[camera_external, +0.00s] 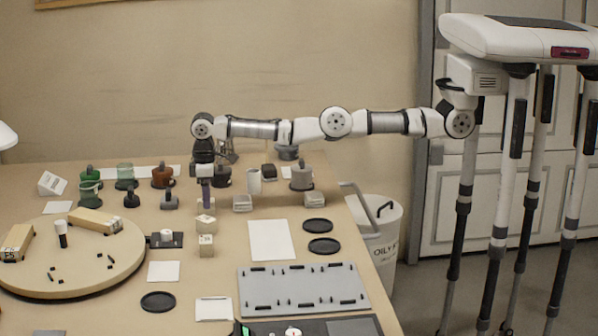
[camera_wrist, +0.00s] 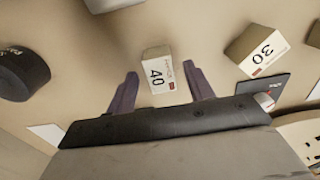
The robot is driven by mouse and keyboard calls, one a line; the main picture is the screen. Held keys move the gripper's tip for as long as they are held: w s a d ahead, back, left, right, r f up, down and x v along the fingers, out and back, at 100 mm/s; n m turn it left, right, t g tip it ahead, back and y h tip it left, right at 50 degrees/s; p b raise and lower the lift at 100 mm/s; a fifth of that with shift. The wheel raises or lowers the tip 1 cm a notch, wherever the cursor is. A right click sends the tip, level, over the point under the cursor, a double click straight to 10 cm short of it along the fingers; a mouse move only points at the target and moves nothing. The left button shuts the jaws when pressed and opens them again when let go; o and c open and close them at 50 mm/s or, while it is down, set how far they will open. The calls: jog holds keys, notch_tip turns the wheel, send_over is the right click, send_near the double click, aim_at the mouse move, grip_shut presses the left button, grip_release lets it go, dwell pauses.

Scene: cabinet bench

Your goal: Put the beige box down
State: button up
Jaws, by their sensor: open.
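A beige box marked 40 (camera_wrist: 158,75) sits on the bench between my fingers in the wrist view, with a gap on either side. It appears to be the rear of two small boxes (camera_external: 206,222) in the external view, just below my fingers. My gripper (camera_wrist: 161,74) is open and empty; in the external view my gripper (camera_external: 206,207) points straight down. A second beige box, marked 30 (camera_wrist: 257,50), stands apart to the right in the wrist view; it appears to be the front box (camera_external: 206,246) in the external view.
A round wooden board (camera_external: 75,280) with beige bars is further left. A white sheet (camera_external: 271,240) lies to the right, and a grey pegged plate (camera_external: 303,289) is nearer the front. Jars and weights stand behind.

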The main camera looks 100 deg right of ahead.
notch_tip(320, 180, up, 7)
jog(key=p, duration=0.4)
notch_tip(320, 180, up, 3)
jog(key=p, duration=0.4)
